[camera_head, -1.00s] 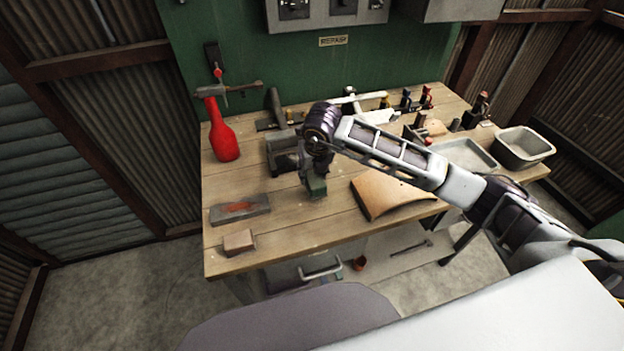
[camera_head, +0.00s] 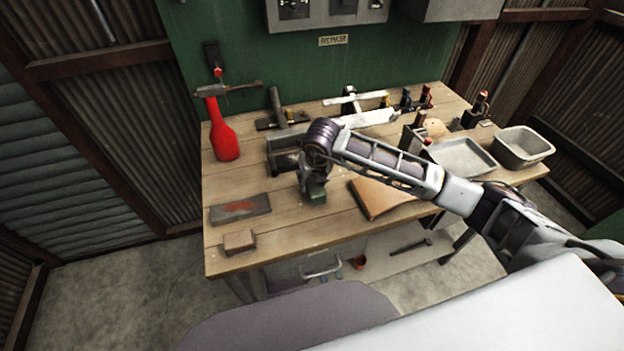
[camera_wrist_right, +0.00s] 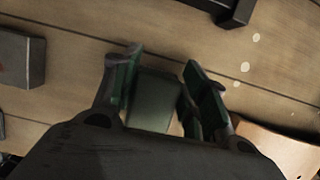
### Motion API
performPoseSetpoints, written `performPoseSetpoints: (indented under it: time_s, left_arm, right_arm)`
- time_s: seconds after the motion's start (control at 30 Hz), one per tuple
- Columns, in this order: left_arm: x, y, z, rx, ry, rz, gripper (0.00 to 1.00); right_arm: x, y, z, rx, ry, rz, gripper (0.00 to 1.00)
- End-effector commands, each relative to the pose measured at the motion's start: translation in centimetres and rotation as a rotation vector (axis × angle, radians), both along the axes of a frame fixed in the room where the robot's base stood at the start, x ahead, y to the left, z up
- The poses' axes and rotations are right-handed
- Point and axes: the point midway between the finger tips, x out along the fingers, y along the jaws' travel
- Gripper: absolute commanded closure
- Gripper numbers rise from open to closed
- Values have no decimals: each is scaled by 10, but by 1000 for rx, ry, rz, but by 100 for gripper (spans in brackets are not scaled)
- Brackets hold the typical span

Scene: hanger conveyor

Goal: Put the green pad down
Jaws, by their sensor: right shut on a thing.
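The green pad (camera_head: 316,193) is a small dark green block over the front middle of the wooden bench (camera_head: 285,226). My right gripper (camera_head: 313,180) is shut on it and points down at the bench. In the right wrist view the pad (camera_wrist_right: 155,106) sits between the two dark fingers, which have greenish inner faces. I cannot tell whether the pad touches the bench top. My wrist hides part of the pad in the head view. My left gripper is not in view.
A grey stone with a reddish patch (camera_head: 240,208) and a small brown block (camera_head: 240,242) lie to the left. A tan curved piece (camera_head: 378,199) lies close on the right. A dark vise-like tool (camera_head: 283,160) stands behind. Bare planks lie in front of the gripper.

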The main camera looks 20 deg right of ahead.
Motion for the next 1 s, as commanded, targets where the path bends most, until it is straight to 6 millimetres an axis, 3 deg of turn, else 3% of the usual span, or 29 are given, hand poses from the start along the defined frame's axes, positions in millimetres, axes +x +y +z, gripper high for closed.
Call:
performPoseSetpoints:
  time_s: [0.03, 0.07, 0.2, 0.77, 1.0]
  left_arm:
    - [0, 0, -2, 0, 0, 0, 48]
    - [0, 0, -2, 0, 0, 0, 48]
    - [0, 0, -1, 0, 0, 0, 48]
    - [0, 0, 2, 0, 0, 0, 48]
    - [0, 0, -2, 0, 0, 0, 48]
  right_arm:
    - [0, 0, -2, 0, 0, 0, 95]
    - [0, 0, -2, 0, 0, 0, 54]
    - [0, 0, -1, 0, 0, 0, 36]
    - [0, 0, 2, 0, 0, 0, 35]
    - [-6, 0, 25, 1, -2, 0, 35]
